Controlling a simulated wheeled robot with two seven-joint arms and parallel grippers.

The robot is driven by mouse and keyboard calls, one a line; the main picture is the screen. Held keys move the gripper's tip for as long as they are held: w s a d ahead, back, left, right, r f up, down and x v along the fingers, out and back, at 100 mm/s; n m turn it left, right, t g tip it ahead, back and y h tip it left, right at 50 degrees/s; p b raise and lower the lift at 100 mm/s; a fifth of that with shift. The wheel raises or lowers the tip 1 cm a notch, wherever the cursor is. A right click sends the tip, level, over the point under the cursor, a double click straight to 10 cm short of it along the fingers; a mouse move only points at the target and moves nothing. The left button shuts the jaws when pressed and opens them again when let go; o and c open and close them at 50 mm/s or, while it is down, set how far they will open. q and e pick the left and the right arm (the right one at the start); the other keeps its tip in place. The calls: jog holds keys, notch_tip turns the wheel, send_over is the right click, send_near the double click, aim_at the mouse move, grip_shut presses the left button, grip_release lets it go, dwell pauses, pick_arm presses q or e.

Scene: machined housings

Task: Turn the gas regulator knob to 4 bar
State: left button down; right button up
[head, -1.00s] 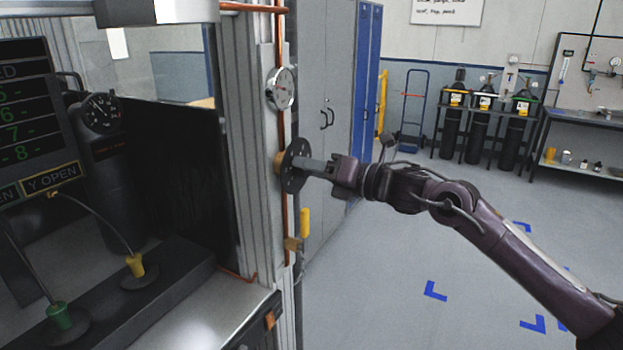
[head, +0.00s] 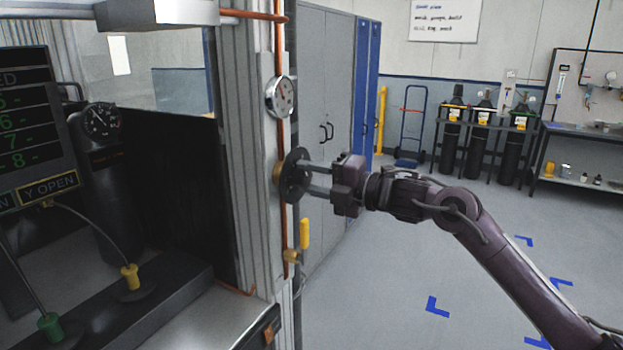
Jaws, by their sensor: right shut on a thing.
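The regulator knob is a dark round disc (head: 293,175) on a brass body (head: 277,172), mounted on the copper pipe at the front post. A round white-faced gauge (head: 280,97) with a red needle sits above it; its numbers are too small to read. My right gripper (head: 306,178) comes in from the right, level with the knob. Its two fingers reach the disc and are shut on it, with a gap showing between them. My left gripper is not in view.
A yellow valve handle (head: 304,233) sits on the pipe just below the knob. Grey lockers (head: 325,120) stand behind. A dark gauge (head: 102,121) and a display panel (head: 30,120) are at the left. The floor at the right is open, with blue corner marks.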

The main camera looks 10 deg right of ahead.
dwell(0.3)
jog(key=o, duration=1)
jog(key=b+v, duration=0.3)
jog(key=v, duration=0.4)
jog(key=shift+s+d+b, duration=0.2)
jog(key=shift+d+b, duration=0.15)
